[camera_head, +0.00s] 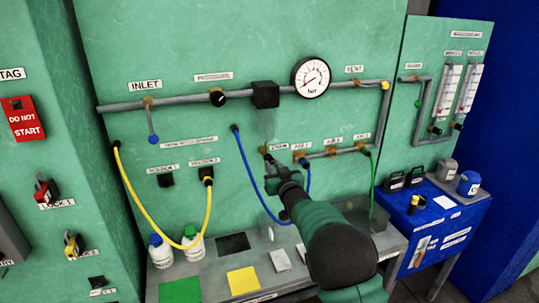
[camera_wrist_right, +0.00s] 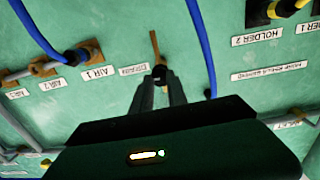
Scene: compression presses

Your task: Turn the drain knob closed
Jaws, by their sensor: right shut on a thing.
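The drain knob (camera_head: 265,151) is on the green panel beside the DRAIN label (camera_head: 279,147), left of the AIR 1 fitting. In the right wrist view its thin brass-coloured part (camera_wrist_right: 154,45) sticks out beyond the fingertips, with a dark end between them. My right gripper (camera_head: 272,162) reaches up to the panel and is shut on the drain knob; its fingers (camera_wrist_right: 161,82) also show in the right wrist view. The fingers hide part of the knob, and its exact angle is hard to tell. My left gripper is in neither view.
A blue hose (camera_head: 243,165) hangs just left of my right gripper, and another blue hose (camera_wrist_right: 38,30) joins AIR 1 close by. A pressure gauge (camera_head: 311,77) and pipe (camera_head: 190,101) are above. A grey bench (camera_head: 205,285) with bottles (camera_head: 160,251) stands below.

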